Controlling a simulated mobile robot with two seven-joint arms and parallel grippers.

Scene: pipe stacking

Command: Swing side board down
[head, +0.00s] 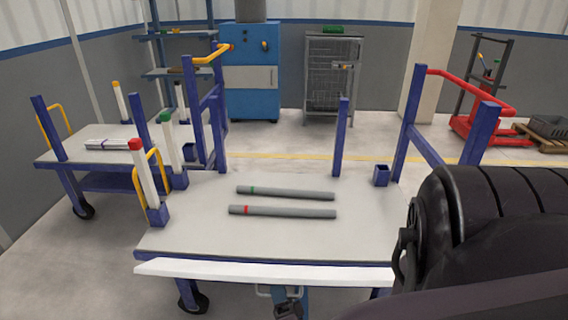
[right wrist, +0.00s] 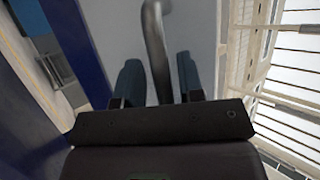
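The side board (head: 230,271) shows in the head view as a long white strip along the near edge of the work table (head: 195,235), just in front of its blue frame. A grey handle (head: 263,292) shows below the strip, and as a bent bar in the right wrist view (right wrist: 155,40), in front of a grey panel. My right gripper (head: 284,296) is at this handle, partly hidden at the bottom of the head view. In the wrist view its fingers (right wrist: 162,85) stand either side of the bar, with small gaps. My left gripper is not in view.
Two grey pipes, one with a green band (head: 285,193) and one with a red band (head: 283,212), lie on the table. Blue posts (head: 341,140) stand around it. A second cart (head: 85,138) stands at the left. My right arm covers the lower right.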

